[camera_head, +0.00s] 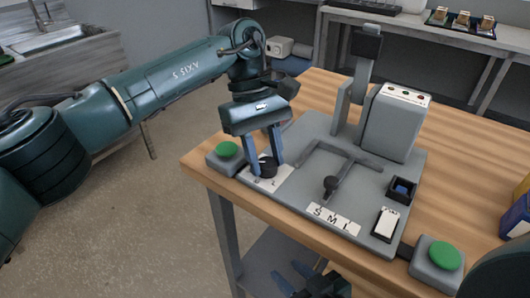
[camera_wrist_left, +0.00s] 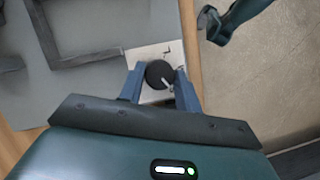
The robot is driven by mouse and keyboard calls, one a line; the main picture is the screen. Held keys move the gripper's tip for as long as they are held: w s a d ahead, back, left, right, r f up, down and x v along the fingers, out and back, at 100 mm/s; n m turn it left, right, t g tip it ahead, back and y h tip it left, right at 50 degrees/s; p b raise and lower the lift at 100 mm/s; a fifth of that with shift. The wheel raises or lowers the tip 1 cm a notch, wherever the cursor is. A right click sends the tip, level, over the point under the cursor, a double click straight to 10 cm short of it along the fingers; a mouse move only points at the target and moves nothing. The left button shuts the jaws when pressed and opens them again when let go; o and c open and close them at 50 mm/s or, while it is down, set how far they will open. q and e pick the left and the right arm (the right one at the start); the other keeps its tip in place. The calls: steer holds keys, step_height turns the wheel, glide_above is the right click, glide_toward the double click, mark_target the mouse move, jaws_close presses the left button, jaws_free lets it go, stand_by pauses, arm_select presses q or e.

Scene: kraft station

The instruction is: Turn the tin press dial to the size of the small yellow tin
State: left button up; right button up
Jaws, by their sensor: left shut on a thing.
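The black round dial (camera_head: 267,168) sits on a white plate (camera_head: 277,181) at the press's front left. My left gripper (camera_head: 265,162) points down, shut on the dial with a finger on either side. In the left wrist view the dial (camera_wrist_left: 159,73) has a white pointer mark towards the lower right, beside one finger; an L shows on the plate, and other markings are hidden or too small to read. The grey press (camera_head: 392,124) stands on the wooden table. My right gripper (camera_head: 296,279) is low at the bottom edge, its blue fingers apart and empty.
Green buttons flank the press, left (camera_head: 228,150) and right (camera_head: 445,256). A back table holds a tray (camera_head: 462,31) with several small items.

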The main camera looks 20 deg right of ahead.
arm_select(q)
steer(key=o, duration=1)
steer(key=shift+c, duration=0.2)
arm_select(e)
steer(key=shift+r, duration=0.2)
arm_select(q)
steer(key=p+v, duration=0.6)
steer(key=v, duration=0.7)
arm_select(e)
steer(key=shift+w+a+r+n+g, duration=0.3)
steer(key=shift+w+a+r+g, duration=0.1)
steer(key=shift+a+g, duration=0.25)
steer(key=shift+s+f, duration=0.1)
